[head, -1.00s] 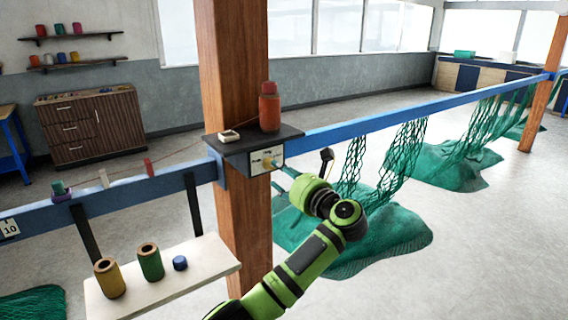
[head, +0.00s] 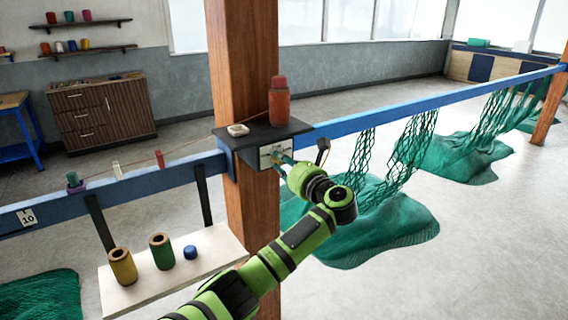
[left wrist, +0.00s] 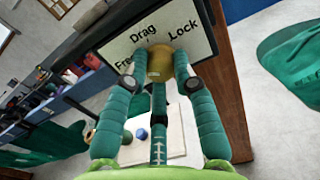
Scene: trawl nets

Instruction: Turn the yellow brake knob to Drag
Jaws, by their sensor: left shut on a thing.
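The yellow brake knob (left wrist: 159,63) sits on a white plate (left wrist: 187,22) lettered Free, Drag and Lock. In the left wrist view my left gripper (left wrist: 160,72) has its teal fingers closed on the knob from both sides. Drag is above the knob, Lock to its right, and Free to its left, partly behind a finger. I cannot tell which word the knob points to. In the head view the plate (head: 265,158) is on the front of a dark box, with my left gripper (head: 282,161) at it. My right gripper is not in view.
The box (head: 262,134) is on a wooden post (head: 243,70) with a red bottle (head: 279,104) on top. A blue rail (head: 400,112) runs both ways, with green nets (head: 390,225) hanging right. A pale shelf (head: 215,262) below holds spools.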

